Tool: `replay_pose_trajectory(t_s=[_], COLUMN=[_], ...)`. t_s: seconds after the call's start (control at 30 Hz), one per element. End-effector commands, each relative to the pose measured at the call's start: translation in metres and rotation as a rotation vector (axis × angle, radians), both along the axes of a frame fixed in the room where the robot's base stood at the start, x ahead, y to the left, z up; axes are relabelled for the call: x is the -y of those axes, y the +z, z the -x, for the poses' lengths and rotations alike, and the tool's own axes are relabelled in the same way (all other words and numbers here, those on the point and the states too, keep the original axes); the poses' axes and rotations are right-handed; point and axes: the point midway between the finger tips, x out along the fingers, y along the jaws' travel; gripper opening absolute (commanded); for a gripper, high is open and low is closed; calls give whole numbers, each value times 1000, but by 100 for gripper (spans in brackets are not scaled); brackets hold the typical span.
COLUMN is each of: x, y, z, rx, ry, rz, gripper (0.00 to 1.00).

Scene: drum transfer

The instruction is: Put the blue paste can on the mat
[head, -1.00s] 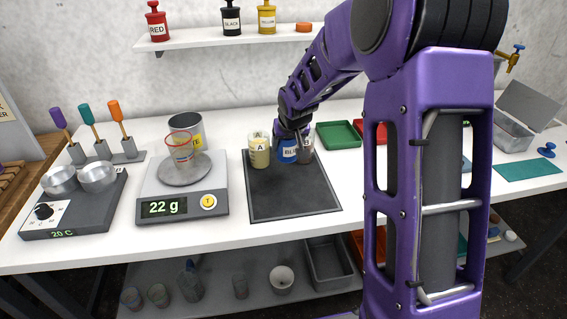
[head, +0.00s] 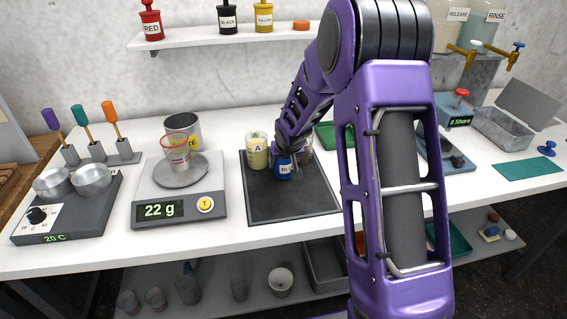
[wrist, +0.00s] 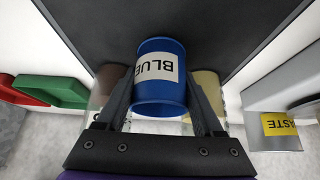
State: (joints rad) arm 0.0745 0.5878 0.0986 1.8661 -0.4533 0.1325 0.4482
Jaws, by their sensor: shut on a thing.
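The blue paste can (head: 284,168), with a white BLUE label, is between the fingers of my gripper (head: 287,152), which is shut on it. In the wrist view the can (wrist: 160,88) sits between both fingers (wrist: 160,112). The dark mat (head: 290,202) lies under and in front of the can in the head view. The can is over the back part of the mat; I cannot tell whether its base touches it. My gripper and arm hide part of the can's top in the head view.
A cream container marked A (head: 257,150) stands just left of the can, and a brownish container (head: 306,150) just right. The scale (head: 180,205) with a cup is left of the mat. A green tray (head: 325,134) is behind. The mat's front is clear.

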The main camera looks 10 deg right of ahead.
Motion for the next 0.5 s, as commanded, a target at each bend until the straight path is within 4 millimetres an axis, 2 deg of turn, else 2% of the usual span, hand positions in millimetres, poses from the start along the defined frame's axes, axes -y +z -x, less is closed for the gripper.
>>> replay_pose_trajectory(t_s=[0.37, 0.4, 0.5], x=[0, 0, 0], y=[-5, -3, -3], z=[-1, 0, 0], rx=[3, 2, 2], ry=[0, 0, 0], rz=[0, 0, 0], gripper=[5, 76, 94])
